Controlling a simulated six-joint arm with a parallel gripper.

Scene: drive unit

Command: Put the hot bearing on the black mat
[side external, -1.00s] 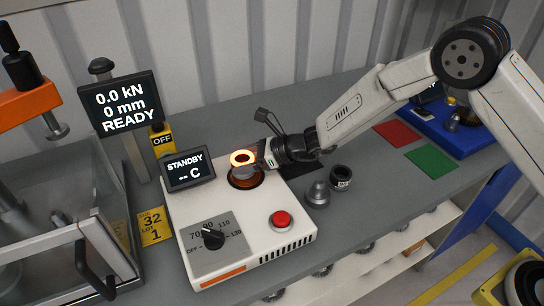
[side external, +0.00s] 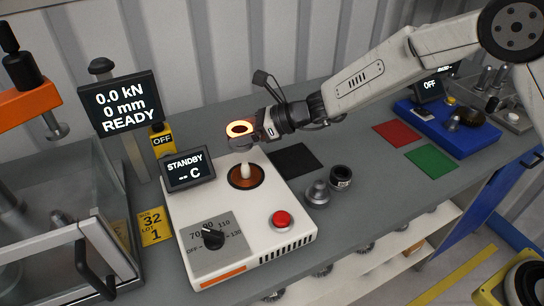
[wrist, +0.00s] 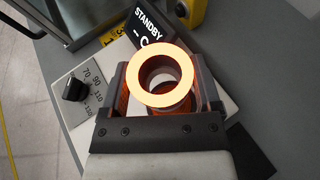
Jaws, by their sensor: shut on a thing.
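The hot bearing (side external: 240,128) glows orange-white and is held in my gripper (side external: 257,130), above and slightly behind the heater's cone. In the wrist view the glowing bearing (wrist: 161,75) sits between the two jaws of my gripper (wrist: 162,88), which are shut on it. The black mat (side external: 296,160) lies flat on the grey bench, right of the white heater. It is bare. A dark corner of the mat also shows in the wrist view (wrist: 252,155).
The white heater (side external: 290,245) has a bare cone (side external: 245,171), a dial, a red button and a STANDBY display (side external: 188,169). Two small metal parts (side external: 318,193) (side external: 341,177) stand just in front of the mat. Red (side external: 398,134) and green (side external: 432,160) mats lie farther right.

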